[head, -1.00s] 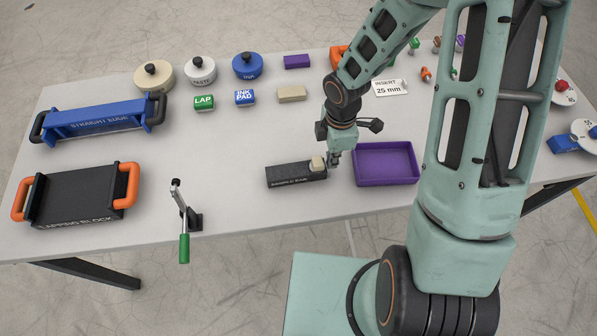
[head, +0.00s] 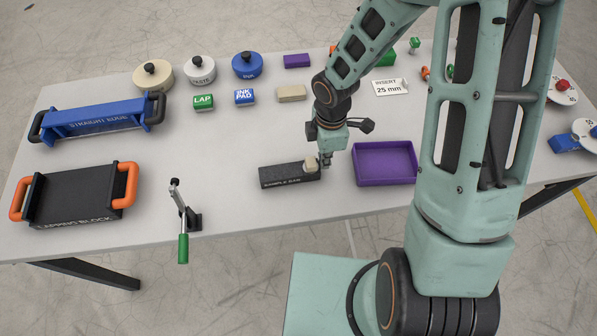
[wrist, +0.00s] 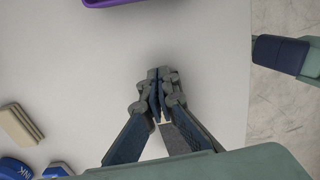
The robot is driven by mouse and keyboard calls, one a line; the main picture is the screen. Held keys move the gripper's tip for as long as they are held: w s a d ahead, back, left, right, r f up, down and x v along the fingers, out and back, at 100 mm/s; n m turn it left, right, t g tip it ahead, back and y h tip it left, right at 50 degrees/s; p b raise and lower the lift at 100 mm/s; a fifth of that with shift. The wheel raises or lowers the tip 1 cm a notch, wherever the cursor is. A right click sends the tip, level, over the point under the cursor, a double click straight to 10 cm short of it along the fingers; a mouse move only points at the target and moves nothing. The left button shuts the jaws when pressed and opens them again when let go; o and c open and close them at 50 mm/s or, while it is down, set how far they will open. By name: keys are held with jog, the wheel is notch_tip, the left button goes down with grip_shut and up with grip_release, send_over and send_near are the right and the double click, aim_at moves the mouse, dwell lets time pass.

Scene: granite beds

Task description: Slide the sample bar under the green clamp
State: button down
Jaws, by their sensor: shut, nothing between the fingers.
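The sample bar (head: 285,177) is a dark granite block lying flat on the table, with a small cream piece (head: 311,163) on its right end. My gripper (head: 326,163) is shut and empty, low at the bar's right end; contact is hard to make out. In the wrist view my gripper's fingers (wrist: 157,84) are together, and part of the grey bar (wrist: 181,139) shows below them, mostly hidden. The green clamp (head: 183,247), a metal toggle clamp with a green handle, stands left of the bar, with bare table between them.
A purple tray (head: 385,181) stands just right of my gripper. The black lapping block (head: 75,203) and blue straight edge (head: 97,121) lie at the left. A cream block (head: 291,93) and several small items are behind. The table's front edge is close.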

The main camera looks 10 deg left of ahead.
jog(key=shift+s+a+b, duration=0.8)
jog(key=shift+s+a, duration=0.1)
jog(key=shift+a, duration=1.95)
jog(key=shift+s+a+b, duration=0.8)
jog(key=shift+s+a, duration=0.1)
jog(key=shift+a, duration=1.9)
jog(key=shift+s+a+b, duration=0.8)
jog(key=shift+s+a, duration=0.1)
jog(key=shift+a, duration=1.95)
jog(key=shift+a, duration=0.2)
jog(key=shift+d, duration=0.4)
jog(key=shift+r+p, duration=2.15)
jog(key=shift+r, duration=0.4)
